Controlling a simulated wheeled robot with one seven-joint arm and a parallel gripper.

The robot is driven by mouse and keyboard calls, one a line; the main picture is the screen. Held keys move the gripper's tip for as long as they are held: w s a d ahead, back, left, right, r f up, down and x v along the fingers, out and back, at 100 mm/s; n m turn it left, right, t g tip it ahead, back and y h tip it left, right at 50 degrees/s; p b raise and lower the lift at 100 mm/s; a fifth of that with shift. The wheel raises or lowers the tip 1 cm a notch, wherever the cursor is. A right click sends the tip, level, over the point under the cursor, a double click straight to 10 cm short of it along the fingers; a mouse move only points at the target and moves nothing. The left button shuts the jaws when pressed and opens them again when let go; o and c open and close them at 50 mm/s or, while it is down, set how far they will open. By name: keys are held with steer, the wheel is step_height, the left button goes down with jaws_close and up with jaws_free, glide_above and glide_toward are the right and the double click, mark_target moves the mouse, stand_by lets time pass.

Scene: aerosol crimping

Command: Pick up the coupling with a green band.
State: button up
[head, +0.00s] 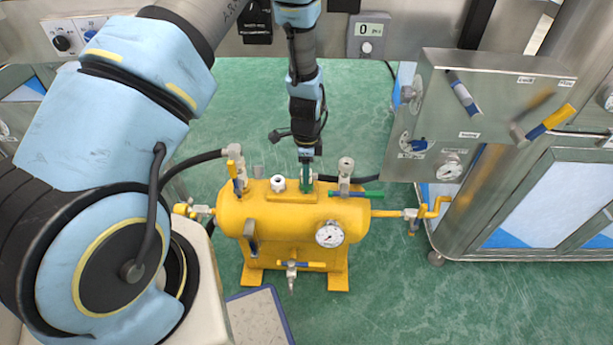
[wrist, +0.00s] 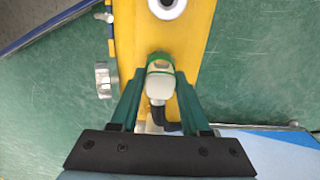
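The coupling with a green band (wrist: 160,82) is a pale, rounded fitting with the green ring at its far end. It shows in the wrist view over the yellow tank, with a black hose end (wrist: 167,124) just below it. My gripper (wrist: 160,76) has its two green fingers apart, one on each side of the coupling. Whether the fingertips touch it is hard to tell. In the head view my gripper (head: 306,182) points down at the top of the yellow tank (head: 275,225), where its fingers hide most of the coupling.
A white-topped port (head: 278,183) stands left of my gripper and a valve (head: 346,176) with a green handle stands right. A pressure gauge (head: 330,234) is on the tank's front. A metal panel (head: 485,110) with colored handles rises at right. Green floor is clear behind.

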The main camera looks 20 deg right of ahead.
jaws_close()
steer(key=shift+r, duration=0.15)
stand_by(0.4)
